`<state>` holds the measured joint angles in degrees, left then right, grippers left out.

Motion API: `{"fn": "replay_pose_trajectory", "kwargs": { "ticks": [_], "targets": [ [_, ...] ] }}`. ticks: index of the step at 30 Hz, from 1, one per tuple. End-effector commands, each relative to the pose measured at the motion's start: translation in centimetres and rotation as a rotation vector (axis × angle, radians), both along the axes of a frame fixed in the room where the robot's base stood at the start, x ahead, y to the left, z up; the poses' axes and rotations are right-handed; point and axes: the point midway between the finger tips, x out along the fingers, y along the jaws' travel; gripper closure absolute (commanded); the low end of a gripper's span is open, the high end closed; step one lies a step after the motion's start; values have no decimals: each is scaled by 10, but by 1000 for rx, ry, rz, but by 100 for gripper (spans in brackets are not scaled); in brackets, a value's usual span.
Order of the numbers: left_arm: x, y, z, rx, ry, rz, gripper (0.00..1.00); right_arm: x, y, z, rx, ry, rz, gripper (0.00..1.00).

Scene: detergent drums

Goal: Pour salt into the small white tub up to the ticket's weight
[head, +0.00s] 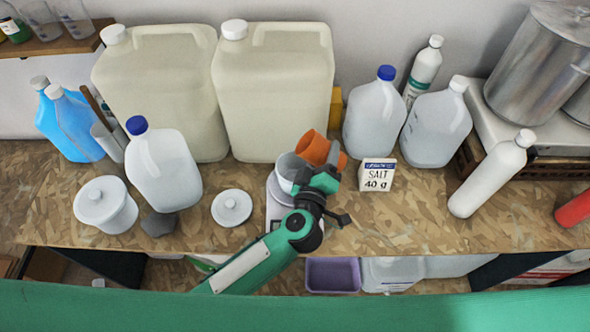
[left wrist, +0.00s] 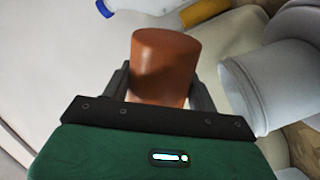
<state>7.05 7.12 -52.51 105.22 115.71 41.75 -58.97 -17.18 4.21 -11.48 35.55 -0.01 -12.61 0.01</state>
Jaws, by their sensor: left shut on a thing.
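An orange-brown cup (head: 313,147) is in my left gripper (head: 329,165), whose fingers are shut on its sides. The cup is tilted, with its mouth toward the upper left, above and beside the small white tub (head: 286,168). The cup also shows between the fingers in the left wrist view (left wrist: 163,70), with the tub (left wrist: 272,84) to its right. The tub stands on a white scale (head: 277,204), partly hidden by my gripper. The ticket (head: 377,176) reads SALT 40 g. I cannot see salt, the contents of the tub or a scale reading. My right gripper is out of view.
A loose white lid (head: 231,208) lies left of the scale. A lidded white tub (head: 104,207) and a grey block (head: 159,224) are farther left. Large jugs (head: 272,95) stand behind. A white bottle (head: 490,178) is at right; the counter front right of the ticket is clear.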

Motion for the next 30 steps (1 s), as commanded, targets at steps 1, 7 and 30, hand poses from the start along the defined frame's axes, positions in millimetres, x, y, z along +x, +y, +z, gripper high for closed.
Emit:
{"fn": "replay_pose_trajectory", "kwargs": {
  "ticks": [1,7,30],
  "targets": [
    [0,0,-2,-27,5,-1,66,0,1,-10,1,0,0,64],
    [0,-1,-9,-121,30,-1,66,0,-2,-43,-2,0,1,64],
    [2,7,-1,-490,133,-1,66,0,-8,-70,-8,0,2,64]
  ]
}}
